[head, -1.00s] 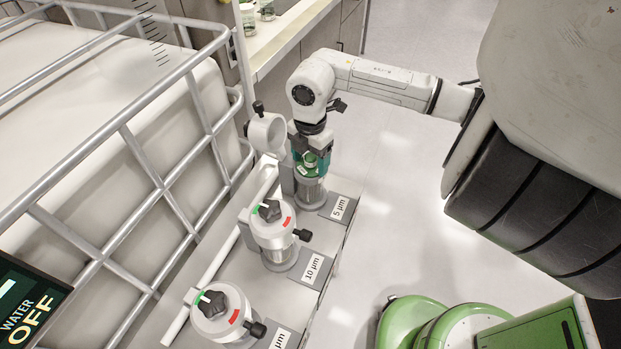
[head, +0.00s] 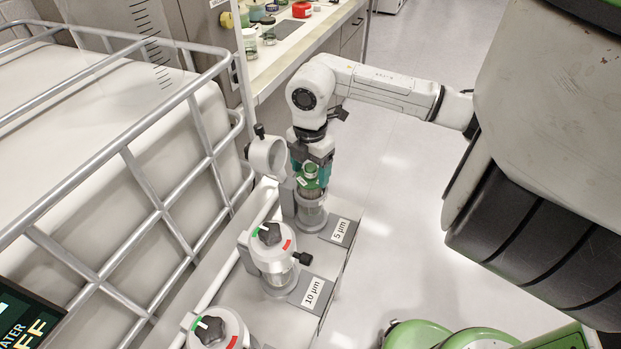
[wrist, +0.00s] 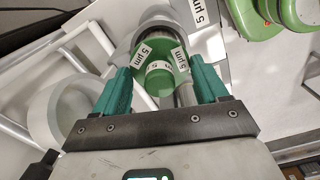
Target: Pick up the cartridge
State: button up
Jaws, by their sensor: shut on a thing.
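The cartridge (head: 312,183) has a green cap with white labels and a greyish body below it. My gripper (head: 311,165) is shut on the cap from above, a teal finger on each side. The cartridge stands upright, partly out of the clear bowl of the 5 µm housing (head: 311,217), its lower part still inside. In the wrist view, the cartridge (wrist: 158,74) shows "5 µm" labels between the teal fingers of my gripper (wrist: 161,82).
The open 5 µm housing's light ring-shaped head (head: 267,157) stands close left of my gripper. The 10 µm housing (head: 273,248) with a black knob is in front. A tank cage (head: 160,190) lies left; a counter (head: 290,45) with jars is behind.

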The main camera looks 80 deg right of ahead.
notch_tip(320, 180, up, 14)
jog(key=b, duration=0.1)
jog(key=shift+b, duration=0.3)
dwell(0.3)
notch_tip(320, 180, down, 5)
jog(key=b, duration=0.5)
jog(key=shift+r, duration=0.2)
jog(key=shift+s, duration=0.1)
dwell(2.5)
